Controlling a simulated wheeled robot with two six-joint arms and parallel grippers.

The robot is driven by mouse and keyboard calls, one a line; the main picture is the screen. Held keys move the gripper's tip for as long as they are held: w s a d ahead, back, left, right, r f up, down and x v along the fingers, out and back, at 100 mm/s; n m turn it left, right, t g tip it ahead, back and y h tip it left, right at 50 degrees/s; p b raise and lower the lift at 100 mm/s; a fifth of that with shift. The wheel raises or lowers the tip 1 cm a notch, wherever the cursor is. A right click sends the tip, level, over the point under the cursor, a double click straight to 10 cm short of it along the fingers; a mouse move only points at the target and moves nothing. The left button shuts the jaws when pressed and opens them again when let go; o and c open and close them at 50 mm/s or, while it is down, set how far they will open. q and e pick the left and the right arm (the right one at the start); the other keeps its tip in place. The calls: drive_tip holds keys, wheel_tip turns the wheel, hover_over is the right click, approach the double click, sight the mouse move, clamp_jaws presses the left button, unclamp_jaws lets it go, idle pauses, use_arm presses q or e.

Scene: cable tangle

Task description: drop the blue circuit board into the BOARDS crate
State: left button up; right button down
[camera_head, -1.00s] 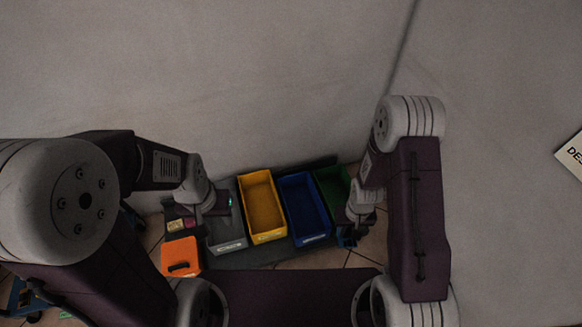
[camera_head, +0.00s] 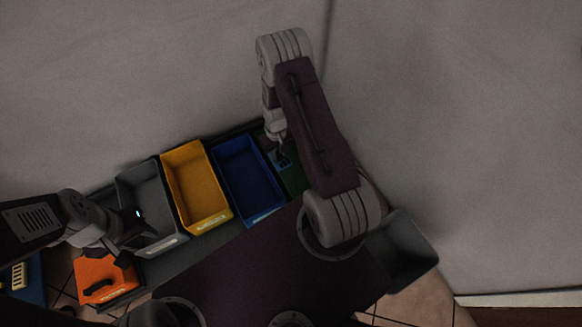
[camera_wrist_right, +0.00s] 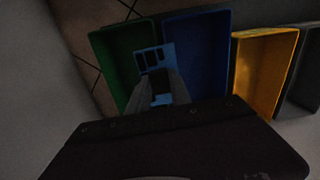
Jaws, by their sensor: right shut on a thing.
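My right gripper (camera_wrist_right: 158,90) is shut on the blue circuit board (camera_wrist_right: 153,57), which has dark square parts. In the right wrist view the board hangs across the wall between the green crate (camera_wrist_right: 112,48) and the blue crate (camera_wrist_right: 210,50). In the head view a bit of the board (camera_head: 283,162) shows beside my right arm, above the green crate (camera_head: 293,180), which that arm partly hides. The crate labels are too small to read, so I cannot tell which is BOARDS. My left gripper (camera_head: 137,243) is near the grey crate (camera_head: 148,200); its jaws are unclear.
The yellow crate (camera_head: 198,185) stands between the grey crate and the blue crate (camera_head: 248,175). An orange box (camera_head: 104,281) with a dark handle is at the lower left. Another grey bin (camera_head: 402,250) stands at the right. A bare wall is behind the crates.

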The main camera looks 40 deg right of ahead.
drive_tip(key=shift+w+d+f+b, duration=0.5)
drive_tip(key=shift+d+f+b, duration=0.9)
drive_tip(key=shift+f+b, duration=3.4)
drive_tip(key=shift+w+d+f+b, duration=0.55)
drive_tip(key=shift+d+f+b, duration=0.8)
drive_tip(key=shift+f+b, duration=3.45)
drive_tip(key=shift+w+d+f+b, duration=0.5)
drive_tip(key=shift+d+f+b, duration=1.45)
drive_tip(key=shift+f, duration=5.1)
drive_tip(key=c, duration=1.2)
unclamp_jaws()
drive_tip(key=shift+a+b, duration=0.45)
drive_tip(key=shift+a, duration=0.15)
